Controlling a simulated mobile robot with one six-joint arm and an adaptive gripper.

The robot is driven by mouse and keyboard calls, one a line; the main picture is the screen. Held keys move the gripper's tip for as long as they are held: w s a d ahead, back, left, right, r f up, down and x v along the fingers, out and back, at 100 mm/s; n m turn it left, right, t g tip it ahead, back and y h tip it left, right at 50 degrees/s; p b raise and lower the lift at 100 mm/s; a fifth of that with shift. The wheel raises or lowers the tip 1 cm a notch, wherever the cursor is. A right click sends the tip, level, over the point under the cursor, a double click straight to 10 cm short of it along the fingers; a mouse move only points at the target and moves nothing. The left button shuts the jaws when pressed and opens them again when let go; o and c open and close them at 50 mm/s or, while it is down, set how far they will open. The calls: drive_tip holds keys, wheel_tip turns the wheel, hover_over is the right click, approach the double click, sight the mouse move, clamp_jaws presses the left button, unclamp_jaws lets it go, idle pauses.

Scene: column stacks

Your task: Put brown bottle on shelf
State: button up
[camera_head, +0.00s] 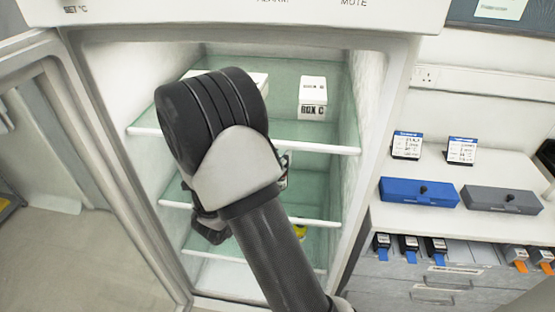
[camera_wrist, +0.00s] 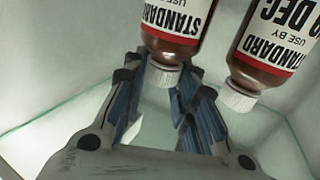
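A brown bottle (camera_wrist: 171,46) with a white cap and a "STANDARD" label shows upside down in the wrist view. Its cap lies between my gripper's blue fingertips (camera_wrist: 161,70), which stand apart on either side of its shoulder. I cannot tell whether they press on it. A second brown bottle (camera_wrist: 253,76) with the same kind of label is close by on the right. In the head view my arm reaches into an open fridge, in front of its glass shelves (camera_head: 320,135). My gripper (camera_head: 208,222) is mostly hidden there behind the wrist.
A white box (camera_head: 313,91) stands on the top shelf; another white box (camera_head: 250,79) is partly behind my arm. The open fridge door (camera_head: 95,150) is left, the fridge side wall (camera_head: 372,100) right. A counter (camera_head: 480,190) at right holds blue and grey cases.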

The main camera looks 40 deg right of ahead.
drive_tip(key=o, duration=0.5)
drive_tip(key=shift+c, duration=0.2)
